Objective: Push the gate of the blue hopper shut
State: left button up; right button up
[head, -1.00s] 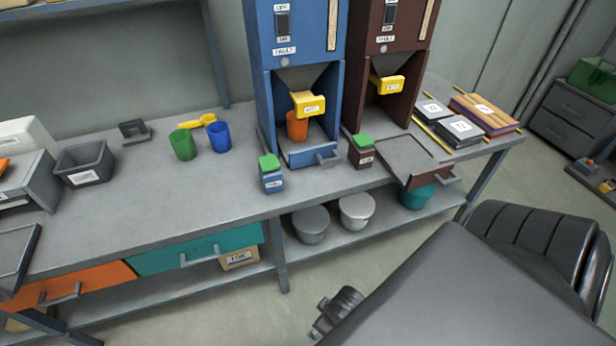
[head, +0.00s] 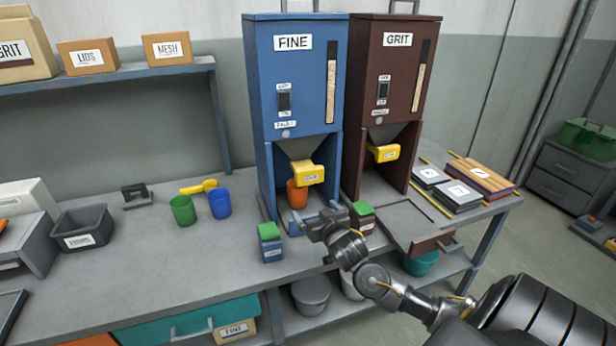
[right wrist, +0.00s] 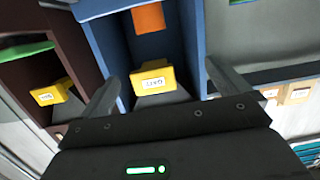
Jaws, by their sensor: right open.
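The blue hopper (head: 297,90), labelled FINE, stands on the bench in the head view. Its yellow gate (head: 308,174) juts forward under the grey funnel, above an orange cup (head: 297,195). In the right wrist view the gate (right wrist: 153,78) appears between my two spread fingers, apart from them, with the orange cup (right wrist: 148,17) above it in the picture. My right gripper (head: 316,226) is open and empty, in front of the blue hopper's bay and lower than the gate. It partly covers the tray under the cup. My left gripper is out of view.
The brown GRIT hopper (head: 390,80), with its own yellow gate (head: 384,152), stands close on the right. A green cup (head: 183,210) and blue cup (head: 219,203) stand left, with clear bench in front.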

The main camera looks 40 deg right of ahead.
jog(key=t, duration=0.2)
send_near(308, 172)
jog(key=w+d+f, duration=0.1)
jog(key=w+f, duration=0.1)
jog(key=shift+m+h, duration=0.3)
jog(key=shift+h, duration=0.1)
jog(key=p+x, duration=0.1)
jog(key=x, duration=1)
jog(key=shift+d, duration=0.1)
jog(key=shift+s, duration=0.1)
